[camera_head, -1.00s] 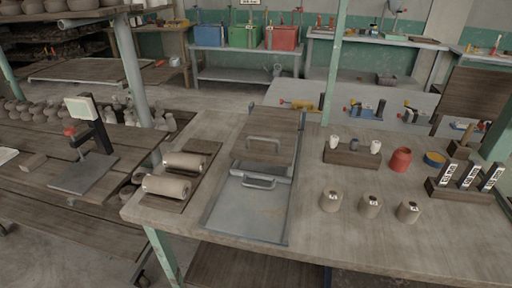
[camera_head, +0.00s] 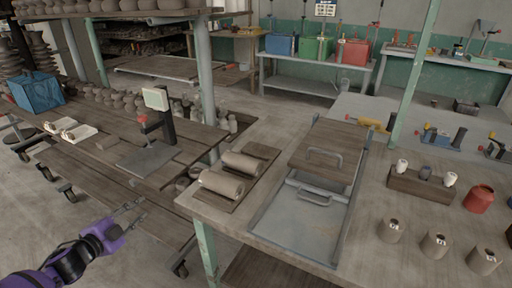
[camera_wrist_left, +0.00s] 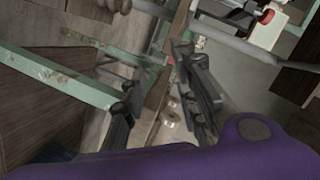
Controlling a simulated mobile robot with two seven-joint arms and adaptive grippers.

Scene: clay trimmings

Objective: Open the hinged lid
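A wooden panel with a metal handle (camera_head: 326,150) lies at the far end of a grey metal tray-like frame (camera_head: 299,226) on the workbench. A second handle (camera_head: 315,196) sits on the grey panel just nearer. Which of the two panels is the hinged lid I cannot tell; neither looks raised. My left gripper (camera_head: 139,212), on a purple and black arm, is at the lower left, well apart from the panels. In the left wrist view, its two dark fingers stand apart with nothing between them (camera_wrist_left: 160,95). My right gripper is not in view.
Clay rolls (camera_head: 222,183) lie on a board left of the panels. A wooden block with small cups (camera_head: 423,179), a red jar (camera_head: 479,198) and grey clay pots (camera_head: 391,230) stand to the right. A green post (camera_head: 414,75) rises behind. A lower wooden table (camera_head: 90,150) is at left.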

